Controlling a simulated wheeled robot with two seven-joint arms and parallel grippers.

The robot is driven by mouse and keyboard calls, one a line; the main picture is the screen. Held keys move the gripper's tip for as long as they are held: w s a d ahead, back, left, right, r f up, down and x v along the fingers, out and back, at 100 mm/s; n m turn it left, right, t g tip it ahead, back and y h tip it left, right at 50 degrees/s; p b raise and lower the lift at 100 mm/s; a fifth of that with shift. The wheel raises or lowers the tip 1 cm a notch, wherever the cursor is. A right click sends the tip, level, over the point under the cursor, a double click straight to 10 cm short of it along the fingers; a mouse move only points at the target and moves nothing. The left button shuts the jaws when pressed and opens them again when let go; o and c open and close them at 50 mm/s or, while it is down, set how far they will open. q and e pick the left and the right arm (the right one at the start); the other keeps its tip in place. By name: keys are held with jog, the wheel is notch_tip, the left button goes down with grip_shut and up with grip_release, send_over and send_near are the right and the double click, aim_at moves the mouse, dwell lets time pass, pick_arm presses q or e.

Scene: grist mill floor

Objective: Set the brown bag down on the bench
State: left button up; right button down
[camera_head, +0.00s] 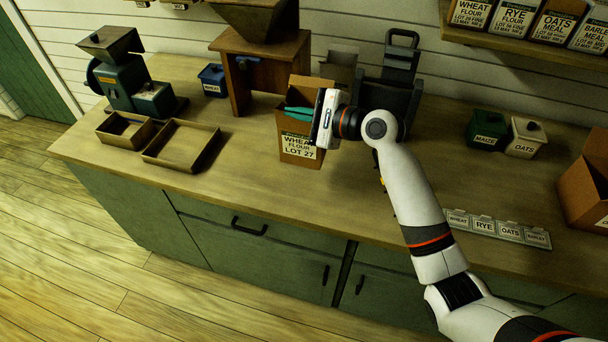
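The brown bag (297,149), labelled "WHEAT FLOUR LOT 27", is upright at the middle of the bench (235,185). I cannot tell whether its base touches the bench top or is slightly above it. My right gripper (299,113) reaches in from the right at the bag's upper part. Its white hand covers the bag's upper right side. Teal finger-like parts show at the bag's mouth. Whether the fingers are closed on the bag's wall cannot be made out. My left gripper is not in view.
Two shallow wooden trays (180,168) lie left of the bag. A green mill (128,85) and wooden mill (262,75) stand behind. A dark scale-like device (390,95) is behind my arm. Maize (487,128) and oats (525,138) bins and label cards (497,229) are right.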

aim_at(304, 133)
notch_tip(304, 133, down, 10)
jog(key=shift+r+p, duration=0.2)
jog(key=shift+p, duration=0.15)
jog(key=c, duration=2.1)
grip_release()
jog(key=shift+f, duration=0.2)
jog(key=o, duration=0.4)
jog(key=shift+d, duration=0.1)
jog(key=shift+r, duration=0.15)
